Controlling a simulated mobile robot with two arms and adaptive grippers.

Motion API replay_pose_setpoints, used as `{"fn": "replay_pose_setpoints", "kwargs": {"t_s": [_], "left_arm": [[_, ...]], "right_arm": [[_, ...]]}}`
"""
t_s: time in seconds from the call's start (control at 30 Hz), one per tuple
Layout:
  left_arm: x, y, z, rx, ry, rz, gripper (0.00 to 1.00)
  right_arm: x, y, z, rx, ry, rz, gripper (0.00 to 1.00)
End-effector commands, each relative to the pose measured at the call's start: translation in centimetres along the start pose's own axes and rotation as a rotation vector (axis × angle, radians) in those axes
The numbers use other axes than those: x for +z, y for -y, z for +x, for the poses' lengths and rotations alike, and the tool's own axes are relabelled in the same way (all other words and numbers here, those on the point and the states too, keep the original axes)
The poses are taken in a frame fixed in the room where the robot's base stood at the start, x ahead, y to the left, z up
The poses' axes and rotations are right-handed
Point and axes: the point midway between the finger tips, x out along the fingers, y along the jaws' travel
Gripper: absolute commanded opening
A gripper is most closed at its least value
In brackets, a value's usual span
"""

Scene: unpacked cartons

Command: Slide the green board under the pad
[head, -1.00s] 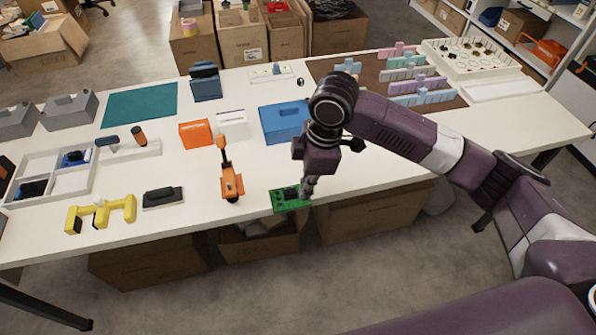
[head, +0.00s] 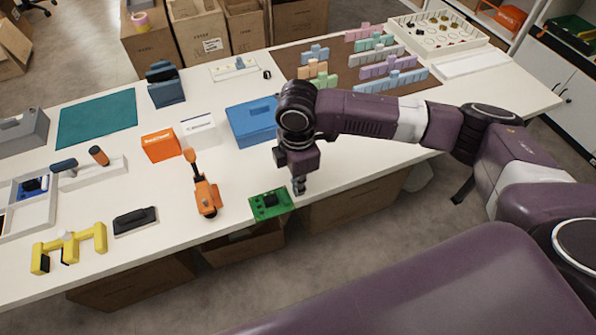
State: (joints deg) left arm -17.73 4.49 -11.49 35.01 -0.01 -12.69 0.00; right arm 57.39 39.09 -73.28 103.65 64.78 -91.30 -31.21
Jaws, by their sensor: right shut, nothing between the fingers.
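The green board (head: 270,204) is a small flat plate with a dark block on it, lying at the table's front edge. My right gripper (head: 299,188) points down just right of the board, shut and empty; whether it touches the board's edge is hard to tell. An orange hand-tool-like device (head: 206,196) stands left of the board, with a gap between them. I cannot tell which thing is the pad: a flat teal mat (head: 97,118) lies at the back left and a black block-like pad (head: 135,220) at the front left. My left gripper is out of view.
A blue box (head: 250,122), an orange box (head: 161,145) and a white box (head: 199,131) stand behind. A yellow tool (head: 70,247) is at the front left. Bare table lies between the board and the orange device. Cartons (head: 350,195) stand below the front edge.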

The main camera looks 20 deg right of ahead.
Motion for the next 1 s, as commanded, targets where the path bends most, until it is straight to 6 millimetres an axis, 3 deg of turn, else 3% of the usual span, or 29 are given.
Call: {"fn": "replay_pose_setpoints", "kwargs": {"t_s": [0.03, 0.2, 0.77, 1.0], "left_arm": [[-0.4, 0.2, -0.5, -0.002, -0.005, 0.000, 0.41], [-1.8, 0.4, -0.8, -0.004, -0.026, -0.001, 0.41], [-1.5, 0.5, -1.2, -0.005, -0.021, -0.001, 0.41], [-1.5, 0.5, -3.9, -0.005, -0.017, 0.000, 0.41]], "right_arm": [[-1.4, -0.1, -0.6, 0.004, -0.007, -0.008, 0.00], [-3.3, 0.0, -0.5, 0.002, -0.004, -0.006, 0.00], [-4.4, 0.0, -0.6, 0.003, -0.004, -0.004, 0.00], [-8.6, 0.0, -1.0, 0.000, -0.006, -0.006, 0.00]]}}
